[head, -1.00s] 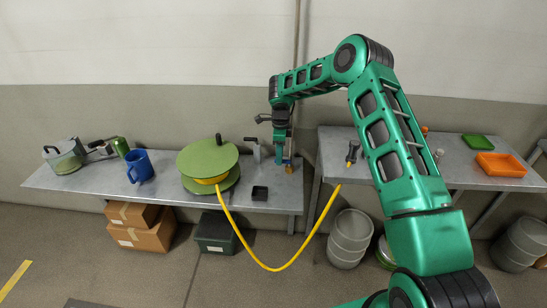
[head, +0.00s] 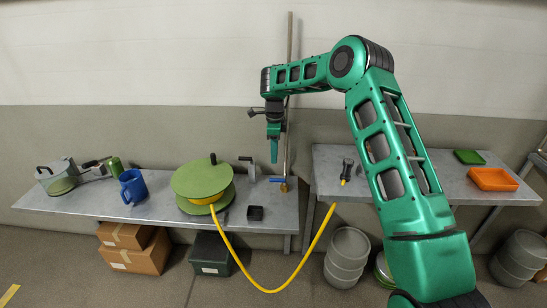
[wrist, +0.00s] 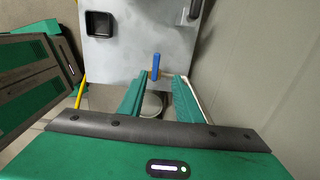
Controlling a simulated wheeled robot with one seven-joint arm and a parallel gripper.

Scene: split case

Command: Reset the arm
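My green arm reaches across to my gripper (head: 274,157), which points down in the air above the right end of the left table. In the wrist view my gripper (wrist: 160,88) has its two green fingers apart with nothing between them. A blue valve handle (wrist: 156,62) lies ahead of the fingertips, apart from them. In the head view the blue handle (head: 278,180) sits on a brass fitting at the foot of a vertical pipe, below my gripper.
The left table (head: 90,205) holds a green reel (head: 202,178) with a yellow hose (head: 247,275), a blue mug (head: 132,186) and a small black tray (head: 255,213). The hose sags across the gap towards the right table (head: 330,160). An orange tray (head: 493,179) lies there.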

